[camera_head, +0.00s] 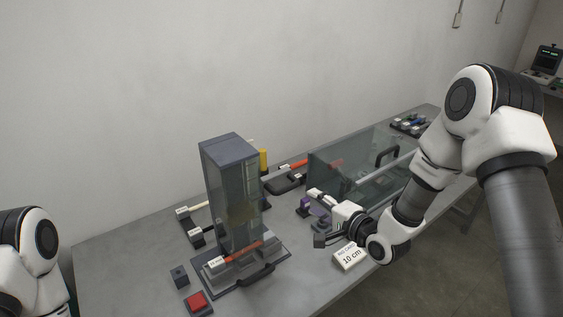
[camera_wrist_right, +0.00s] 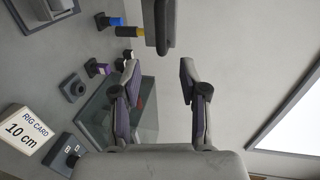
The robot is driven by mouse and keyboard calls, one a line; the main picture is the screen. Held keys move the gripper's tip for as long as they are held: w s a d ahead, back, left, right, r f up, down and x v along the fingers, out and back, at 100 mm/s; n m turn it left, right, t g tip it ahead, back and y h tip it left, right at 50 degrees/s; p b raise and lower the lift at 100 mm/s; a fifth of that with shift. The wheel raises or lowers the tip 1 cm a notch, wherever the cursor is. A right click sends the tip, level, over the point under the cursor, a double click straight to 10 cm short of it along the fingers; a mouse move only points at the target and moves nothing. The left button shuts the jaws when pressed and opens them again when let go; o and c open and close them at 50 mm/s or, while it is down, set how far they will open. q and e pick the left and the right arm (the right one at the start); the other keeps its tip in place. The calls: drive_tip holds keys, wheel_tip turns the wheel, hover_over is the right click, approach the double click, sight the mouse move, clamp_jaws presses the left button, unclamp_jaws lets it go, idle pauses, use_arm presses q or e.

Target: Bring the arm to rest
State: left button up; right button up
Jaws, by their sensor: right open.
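My right arm (camera_head: 460,140) reaches in from the right, bent at the elbow, with its wrist low over the table (camera_head: 130,245). My right gripper (camera_head: 322,216) hangs near the front of the clear box; it is small and partly merged with dark parts there. In the right wrist view my right gripper (camera_wrist_right: 158,85) has its two fingers wide apart with nothing between them. Part of my left arm (camera_head: 32,250) shows at the lower left edge, its gripper out of view.
A tall clear-walled rig (camera_head: 222,180) stands mid-table. A clear box (camera_head: 345,165) with a handle stands right of it. A rig card (camera_head: 350,256) reading 10 cm lies by my right wrist. A red button (camera_head: 196,300) is at the front. Bare table lies at the left.

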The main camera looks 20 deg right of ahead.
drive_tip(key=s+a+f+n+g+h+b, duration=0.1)
drive_tip(key=s+f+g, duration=0.2)
drive_tip(key=s+f, duration=0.45)
drive_tip(key=s+a+f+n+g+b, duration=0.15)
drive_tip(key=s+f, duration=0.25)
drive_tip(key=f, duration=0.6)
drive_tip(key=s+a+f+g+h+b, duration=0.1)
drive_tip(key=s+f+g+b, duration=0.15)
drive_tip(key=s+f, duration=0.45)
drive_tip(key=s+d+f+n+g+h, duration=0.1)
drive_tip(key=s+f+n+g, duration=0.2)
drive_tip(key=s+n, duration=0.2)
drive_tip(key=s+d+f+n+g+h, duration=0.2)
drive_tip(key=s+n, duration=0.4)
drive_tip(key=s, duration=0.5)
drive_tip(key=f+g, duration=0.1)
drive_tip(key=g, duration=0.1)
drive_tip(key=shift+s+d+f+g, duration=0.25)
drive_tip(key=shift+s+f+g, duration=0.05)
drive_tip(key=shift+f, duration=0.1)
